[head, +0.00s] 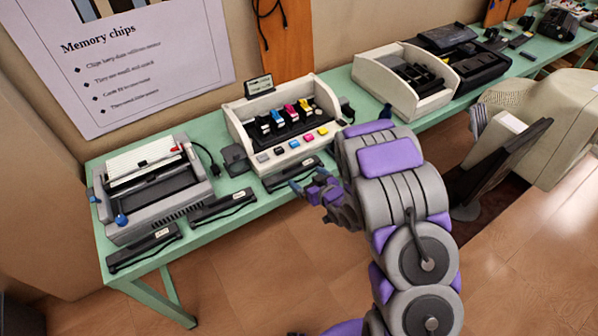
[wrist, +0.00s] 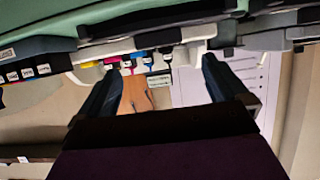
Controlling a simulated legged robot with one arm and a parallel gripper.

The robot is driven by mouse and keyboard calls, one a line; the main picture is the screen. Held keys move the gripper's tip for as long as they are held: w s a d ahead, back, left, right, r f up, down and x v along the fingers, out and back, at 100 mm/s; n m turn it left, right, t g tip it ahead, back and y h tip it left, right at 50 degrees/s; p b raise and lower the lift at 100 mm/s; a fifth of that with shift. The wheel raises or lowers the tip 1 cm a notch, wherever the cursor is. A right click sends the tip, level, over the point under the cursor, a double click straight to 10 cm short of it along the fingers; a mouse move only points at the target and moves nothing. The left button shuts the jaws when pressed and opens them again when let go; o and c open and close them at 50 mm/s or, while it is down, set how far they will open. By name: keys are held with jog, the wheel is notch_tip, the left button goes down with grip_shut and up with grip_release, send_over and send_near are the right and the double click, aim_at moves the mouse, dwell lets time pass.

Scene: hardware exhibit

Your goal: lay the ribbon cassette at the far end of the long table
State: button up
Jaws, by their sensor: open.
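Several long black cassettes lie along the front edge of the long green table (head: 238,220). One black cassette (head: 293,173) lies in front of the white ink unit, one (head: 222,206) lies to its left, and one (head: 145,247) lies at the near left corner. I cannot tell which is the task's ribbon cassette. My gripper (head: 308,187) is open and empty by the right end of the cassette in front of the ink unit. In the wrist view my gripper (wrist: 160,70) shows both fingers apart, with a dark long cassette (wrist: 150,22) beyond them, not between them.
A printer (head: 150,185) stands at the table's left end. The white ink unit (head: 285,120) and a white bin (head: 405,80) stand behind. Dark devices crowd the table towards the upper right. A beige monitor (head: 560,110) stands at right. The floor in front is clear.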

jog(key=shift+v, duration=1.1)
jog(key=d+r+m+g+h, duration=0.2)
jog(key=d+r+h, duration=0.45)
jog(key=d, duration=0.35)
jog(key=s+d+r+m+g+h, duration=0.2)
jog(key=s+d+r+g+h, duration=0.1)
jog(key=s+d+r, duration=0.5)
jog(key=s+a+r+m+g, duration=0.1)
jog(key=s+r+g, duration=0.1)
jog(key=s, duration=0.9)
jog(key=s+a+r+m+g+y, duration=0.1)
jog(key=s+a+r+g, duration=0.1)
jog(key=s, duration=0.8)
jog(key=s+a+r+g+y, duration=0.1)
jog(key=s+r+g, duration=0.3)
jog(key=s, duration=0.7)
jog(key=shift+s+a+r+m, duration=0.35)
jog(key=shift+a+r, duration=0.35)
jog(key=shift+r, duration=0.25)
